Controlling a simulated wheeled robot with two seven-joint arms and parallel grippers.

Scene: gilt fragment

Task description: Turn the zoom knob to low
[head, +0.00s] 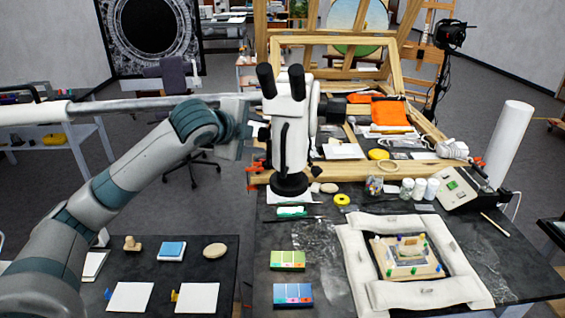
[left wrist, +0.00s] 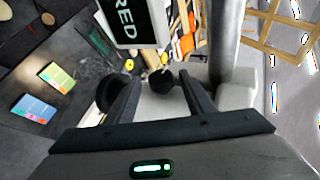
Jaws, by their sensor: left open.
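The microscope (head: 290,130) stands upright on the dark table. It has a white body, two black eyepieces and a round black base. My left gripper (head: 252,124) is at the left side of its upper body. In the left wrist view, the open jaws of my left gripper (left wrist: 160,88) are on either side of a small round black knob (left wrist: 160,80) on the white body (left wrist: 155,103). I cannot tell whether the fingers touch it. No zoom marking is readable, and the knob is hidden in the head view. My right gripper is not in view.
A framed fragment (head: 407,257) lies in white padding (head: 365,277) at the front right. Green (head: 288,259) and blue (head: 293,294) cards lie in front of the microscope. A wooden frame (head: 222,183) and cluttered bench parts are behind it. A white roll (head: 510,143) stands right.

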